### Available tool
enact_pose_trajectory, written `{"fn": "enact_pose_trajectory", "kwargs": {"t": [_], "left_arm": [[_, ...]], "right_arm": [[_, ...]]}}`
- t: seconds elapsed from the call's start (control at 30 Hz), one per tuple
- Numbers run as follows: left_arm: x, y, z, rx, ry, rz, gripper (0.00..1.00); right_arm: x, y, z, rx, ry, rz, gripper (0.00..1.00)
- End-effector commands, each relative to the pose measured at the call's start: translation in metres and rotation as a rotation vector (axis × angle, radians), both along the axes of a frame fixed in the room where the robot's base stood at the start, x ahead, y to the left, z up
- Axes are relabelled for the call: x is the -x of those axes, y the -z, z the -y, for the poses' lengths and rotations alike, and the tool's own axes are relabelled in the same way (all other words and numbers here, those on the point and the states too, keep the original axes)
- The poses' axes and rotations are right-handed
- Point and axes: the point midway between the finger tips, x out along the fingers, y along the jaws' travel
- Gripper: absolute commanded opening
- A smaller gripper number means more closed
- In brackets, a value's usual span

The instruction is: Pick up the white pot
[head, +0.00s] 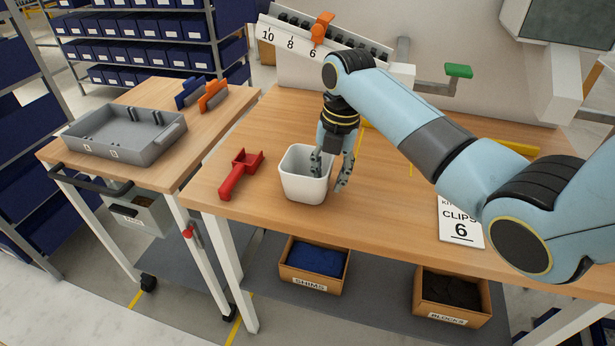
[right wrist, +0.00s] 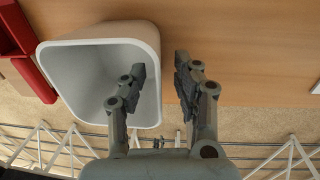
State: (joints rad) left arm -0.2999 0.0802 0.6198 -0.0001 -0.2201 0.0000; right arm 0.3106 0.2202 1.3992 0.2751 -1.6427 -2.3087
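The white pot (head: 304,187) stands upright on the wooden workbench, open at the top and looking empty inside. My right gripper (head: 330,174) points down at the pot's right side. One finger is over or inside the pot's mouth and the other is outside its right wall. In the right wrist view, the fingers (right wrist: 162,78) are apart, with the pot's wall between them and a gap to the outer finger. The pot (right wrist: 98,75) also fills the left of that view. My left gripper is not in view.
A red tool (head: 240,173) lies just left of the pot. A clips card (head: 460,222) lies on the right of the bench. A numbered rail (head: 300,45) is at the back. Bins sit on the shelf below.

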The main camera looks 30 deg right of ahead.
Motion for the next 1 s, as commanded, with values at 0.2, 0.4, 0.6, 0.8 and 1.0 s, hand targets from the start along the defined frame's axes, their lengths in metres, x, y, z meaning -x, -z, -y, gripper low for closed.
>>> {"fn": "enact_pose_trajectory", "kwargs": {"t": [0.2,0.4,0.6,0.8,1.0], "left_arm": [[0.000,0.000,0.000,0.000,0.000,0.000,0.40],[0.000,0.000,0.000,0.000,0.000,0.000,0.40],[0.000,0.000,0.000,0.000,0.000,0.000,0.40],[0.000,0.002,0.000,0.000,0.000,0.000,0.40],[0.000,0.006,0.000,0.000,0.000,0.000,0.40]], "right_arm": [[0.000,0.000,0.000,0.000,0.000,0.000,0.09],[0.000,0.000,0.000,0.000,0.000,0.000,0.00],[0.000,0.000,0.000,-0.001,0.000,0.001,0.00],[-0.001,-0.002,0.000,0.000,0.000,0.003,0.00],[-0.002,-0.021,0.000,0.000,0.000,0.004,0.00]]}}
